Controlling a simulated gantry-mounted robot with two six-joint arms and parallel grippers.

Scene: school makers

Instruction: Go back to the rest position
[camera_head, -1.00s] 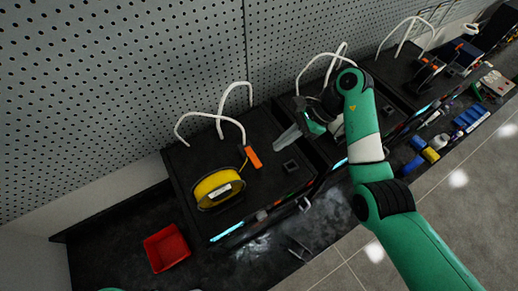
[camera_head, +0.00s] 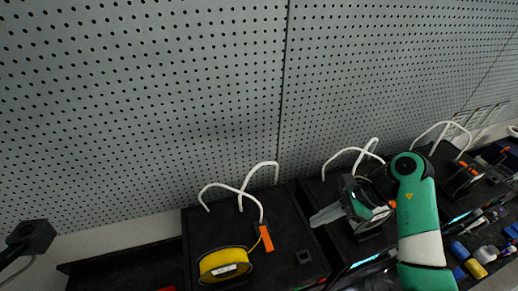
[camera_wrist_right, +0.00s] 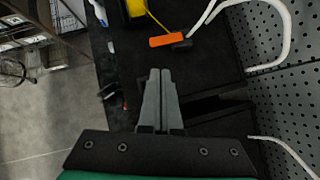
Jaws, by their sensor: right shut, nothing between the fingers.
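My right gripper (camera_head: 328,214) is shut and empty in the head view. Its grey fingers point left above the black printers, in the gap between the one with the yellow spool and the one to its right. In the right wrist view the gripper's fingers (camera_wrist_right: 160,100) lie together with nothing between them. My right arm comes in from the lower right.
A yellow filament spool (camera_head: 223,265) and an orange part (camera_head: 266,238) sit on the left printer (camera_head: 290,232). White tubes (camera_head: 240,190) arch up behind. A grey pegboard (camera_head: 150,100) stands at the back. Blue and yellow items (camera_head: 478,256) lie at the right.

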